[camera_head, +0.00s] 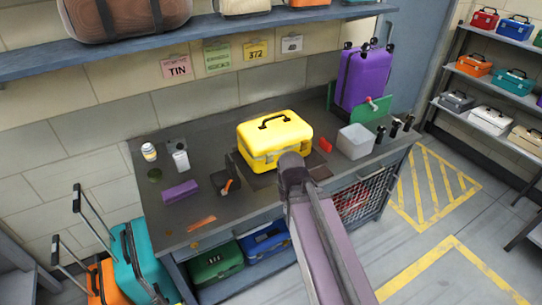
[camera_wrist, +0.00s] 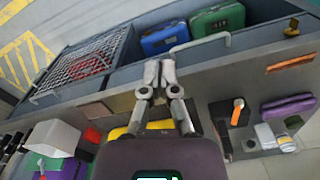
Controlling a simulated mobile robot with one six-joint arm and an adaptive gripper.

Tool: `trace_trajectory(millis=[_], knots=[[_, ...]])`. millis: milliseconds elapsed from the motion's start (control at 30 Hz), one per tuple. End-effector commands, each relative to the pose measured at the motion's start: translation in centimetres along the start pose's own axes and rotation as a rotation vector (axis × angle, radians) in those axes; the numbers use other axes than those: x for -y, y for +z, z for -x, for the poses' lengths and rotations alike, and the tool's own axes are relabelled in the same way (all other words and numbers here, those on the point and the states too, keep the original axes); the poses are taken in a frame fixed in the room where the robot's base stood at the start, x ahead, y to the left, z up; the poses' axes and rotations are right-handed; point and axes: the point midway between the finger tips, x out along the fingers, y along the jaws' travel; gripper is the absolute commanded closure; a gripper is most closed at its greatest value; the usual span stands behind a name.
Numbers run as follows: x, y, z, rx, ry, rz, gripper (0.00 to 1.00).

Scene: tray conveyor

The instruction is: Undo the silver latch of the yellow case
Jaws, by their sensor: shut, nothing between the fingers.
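The yellow case (camera_head: 270,134) stands upright on the grey workbench with its lid down and its black handle on top. Its silver latch cannot be made out clearly; my arm covers part of the case's front right corner. In the wrist view only strips of the yellow case (camera_wrist: 118,133) show beside and behind my gripper. My gripper (camera_wrist: 159,66) is shut and empty, its fingertips together over the bench's front edge. In the head view my wrist is just in front of the case and hides the fingers.
An orange-handled tool in a black holder (camera_head: 229,186) and a purple block (camera_head: 180,191) lie left of the case. A grey bin (camera_head: 355,141) and purple suitcase (camera_head: 364,76) stand right. Green (camera_head: 215,261) and blue cases sit below the bench top.

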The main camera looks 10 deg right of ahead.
Motion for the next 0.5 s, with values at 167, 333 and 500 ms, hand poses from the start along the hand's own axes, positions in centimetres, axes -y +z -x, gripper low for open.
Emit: trace_trajectory(millis=[167, 333, 500], knots=[[0.0, -2.1, 0.5, -0.006, 0.002, -0.016, 1.0], [0.0, -6.3, 1.4, -0.019, 0.005, -0.059, 1.0], [0.0, -12.3, 2.7, -0.038, 0.009, -0.119, 1.0]])
